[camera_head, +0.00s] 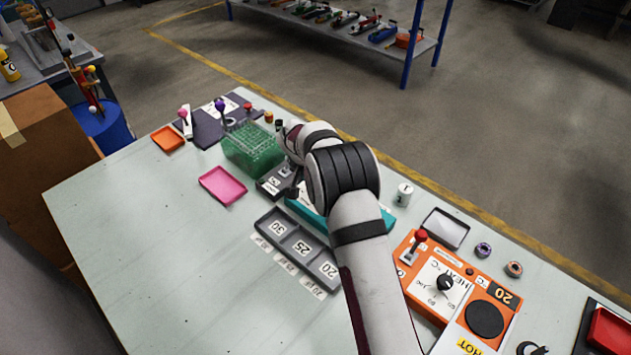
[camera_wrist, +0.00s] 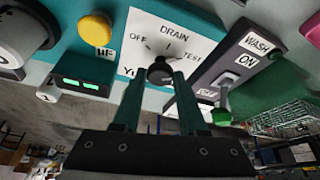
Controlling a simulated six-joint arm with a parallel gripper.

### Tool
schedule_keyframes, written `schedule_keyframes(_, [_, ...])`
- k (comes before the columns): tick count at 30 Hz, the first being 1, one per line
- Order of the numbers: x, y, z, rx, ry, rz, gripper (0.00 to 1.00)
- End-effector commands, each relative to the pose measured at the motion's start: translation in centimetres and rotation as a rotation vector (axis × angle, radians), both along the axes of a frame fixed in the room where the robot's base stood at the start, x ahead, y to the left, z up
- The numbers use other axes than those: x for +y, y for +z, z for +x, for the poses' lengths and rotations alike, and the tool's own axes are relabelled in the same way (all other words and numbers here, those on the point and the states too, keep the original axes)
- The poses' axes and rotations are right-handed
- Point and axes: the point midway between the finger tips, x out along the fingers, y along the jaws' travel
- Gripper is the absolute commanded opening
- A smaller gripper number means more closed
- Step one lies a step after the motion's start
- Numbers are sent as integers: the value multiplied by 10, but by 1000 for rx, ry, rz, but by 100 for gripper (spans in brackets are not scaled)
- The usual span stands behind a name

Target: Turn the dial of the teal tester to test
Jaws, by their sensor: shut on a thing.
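The teal tester (camera_wrist: 112,9) fills the upper part of the wrist view. Its white plate (camera_wrist: 172,24) reads OFF at the left, DRAIN in the middle and TEST at the right. The black dial (camera_wrist: 159,67) sits on this plate. My gripper (camera_wrist: 160,80) has its two green fingers shut on the dial. The fingers hide part of the dial, and I cannot tell which label it points to. In the head view, the teal tester (camera_head: 305,209) is mostly hidden behind my arm, and the dial is hidden.
A grey wash unit (camera_wrist: 228,62) with a green-knobbed lever (camera_wrist: 222,114) stands close beside the tester. A yellow button (camera_wrist: 95,28) is on its other side. A green rack (camera_head: 252,150), grey sorting tray (camera_head: 270,225) and orange heater (camera_head: 420,285) are near. The table's left front is clear.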

Motion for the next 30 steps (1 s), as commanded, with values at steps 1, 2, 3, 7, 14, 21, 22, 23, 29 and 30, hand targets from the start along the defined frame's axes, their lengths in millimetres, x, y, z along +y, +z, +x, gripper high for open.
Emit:
schedule_keyframes(1, [1, 0, 0, 1, -11, 0, 0])
schedule_keyframes(2, [1, 0, 0, 1, -18, 1, 0])
schedule_keyframes(3, [1, 0, 0, 1, -25, 0, 0])
schedule_keyframes(7, [1, 0, 0, 1, -40, 1, 0])
schedule_keyframes(14, [1, 0, 0, 1, -46, 2, 0])
schedule_keyframes(21, [1, 0, 0, 2, -45, 1, 53])
schedule_keyframes(22, [1, 0, 0, 2, -45, 1, 58])
schedule_keyframes(23, [1, 0, 0, 2, -45, 1, 63])
schedule_keyframes(29, [1, 0, 0, 1, -44, 0, 71])
schedule_keyframes(30, [1, 0, 0, 1, -44, 0, 71])
